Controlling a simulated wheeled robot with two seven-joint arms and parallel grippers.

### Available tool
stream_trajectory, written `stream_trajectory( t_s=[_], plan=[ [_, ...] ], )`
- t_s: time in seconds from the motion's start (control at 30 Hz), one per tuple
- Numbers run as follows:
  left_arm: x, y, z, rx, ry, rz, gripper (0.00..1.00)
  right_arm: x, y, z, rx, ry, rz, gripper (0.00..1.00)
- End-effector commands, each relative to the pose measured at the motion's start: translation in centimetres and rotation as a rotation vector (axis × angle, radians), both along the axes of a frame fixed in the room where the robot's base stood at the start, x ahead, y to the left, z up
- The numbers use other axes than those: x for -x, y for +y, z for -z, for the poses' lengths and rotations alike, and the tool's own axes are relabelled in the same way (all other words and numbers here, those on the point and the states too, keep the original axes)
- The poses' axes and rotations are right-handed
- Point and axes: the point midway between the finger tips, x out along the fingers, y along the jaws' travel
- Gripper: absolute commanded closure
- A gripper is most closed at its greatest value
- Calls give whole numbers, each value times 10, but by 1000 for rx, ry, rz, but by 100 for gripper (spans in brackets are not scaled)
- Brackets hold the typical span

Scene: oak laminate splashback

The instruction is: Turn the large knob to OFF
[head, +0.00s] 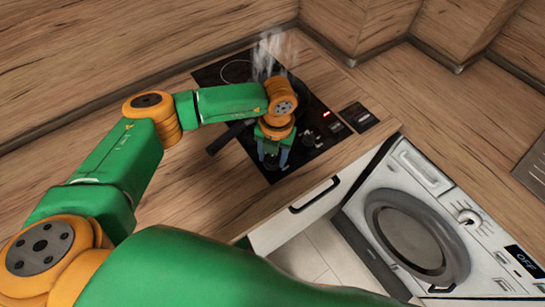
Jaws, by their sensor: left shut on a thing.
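The black cooktop (304,97) is set into the wooden counter. My left gripper (271,162) points down at its near corner and is shut on a dark knob (271,159), which I take as the large knob. The fingers and wrist hide most of this knob, and its pointer and the OFF mark cannot be read. Another dark knob (308,138) stands just to the right, apart from the gripper. A small red light (326,114) glows on the cooktop's right side. My right gripper is out of view.
Steam (272,52) rises behind my wrist. A dark pan handle (226,138) sticks out to the left of my gripper. A small black panel (359,117) lies right of the cooktop. Below the counter are a drawer handle (314,195) and a washing machine (417,229) whose display reads OFF.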

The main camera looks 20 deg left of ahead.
Motion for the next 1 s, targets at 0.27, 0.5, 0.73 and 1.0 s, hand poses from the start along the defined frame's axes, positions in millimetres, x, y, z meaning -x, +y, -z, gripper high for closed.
stream_trajectory(
  t_s=[0.27,0.5,0.73,1.0],
  plan=[
    [-1,0,1,1,-2,-261,100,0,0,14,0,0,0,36],
    [-1,0,1,1,-2,-489,100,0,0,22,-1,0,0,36],
    [-2,0,0,0,-2,-702,100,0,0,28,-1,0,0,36],
    [-2,1,0,0,-2,-914,100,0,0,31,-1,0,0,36]
  ],
)
